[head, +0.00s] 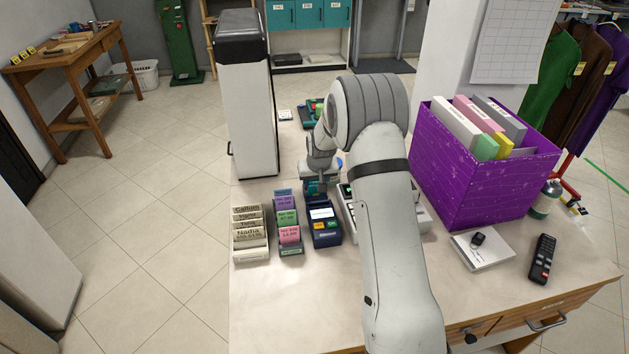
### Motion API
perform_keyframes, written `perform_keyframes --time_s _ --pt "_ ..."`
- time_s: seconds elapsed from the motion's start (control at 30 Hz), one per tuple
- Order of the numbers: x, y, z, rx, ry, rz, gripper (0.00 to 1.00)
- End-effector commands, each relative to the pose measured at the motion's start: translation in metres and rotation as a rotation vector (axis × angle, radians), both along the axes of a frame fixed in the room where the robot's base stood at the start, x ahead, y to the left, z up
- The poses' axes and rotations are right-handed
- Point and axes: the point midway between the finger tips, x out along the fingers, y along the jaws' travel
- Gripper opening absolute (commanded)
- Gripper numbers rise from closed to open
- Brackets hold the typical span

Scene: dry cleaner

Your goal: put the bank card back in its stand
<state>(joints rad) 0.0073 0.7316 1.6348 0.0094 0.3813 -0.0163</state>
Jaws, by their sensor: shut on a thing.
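My gripper (318,186) is low over the counter, just behind a dark blue card terminal (326,232). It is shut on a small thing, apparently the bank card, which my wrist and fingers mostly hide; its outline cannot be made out. Left of the terminal stands a narrow grey holder (291,248) with blue, purple, green and pink slips in steps. Further left is a pale stand (250,254) with several beige name cards. I cannot tell for sure which stand belongs to the bank card.
My arm crosses the counter and partly hides a keyed device (347,213). A purple box of folders (475,181) stands right, with a white pad (482,252) and a remote (542,259) in front. A tall white cabinet (250,110) stands behind the holders. The counter's front left is clear.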

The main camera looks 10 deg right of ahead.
Motion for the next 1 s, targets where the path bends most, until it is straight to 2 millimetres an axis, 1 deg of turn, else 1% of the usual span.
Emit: perform_keyframes --time_s 0.27,0.3,0.6,1.0 --pt "0.0000 0.0000 0.0001 0.000 0.000 0.000 0.24" --pt "0.0001 0.0000 0.0001 0.000 0.000 0.000 0.49" --pt "0.0000 0.0001 0.0001 0.000 0.000 0.000 0.73" --pt "0.0000 0.0001 0.0002 0.000 0.000 0.000 0.73"
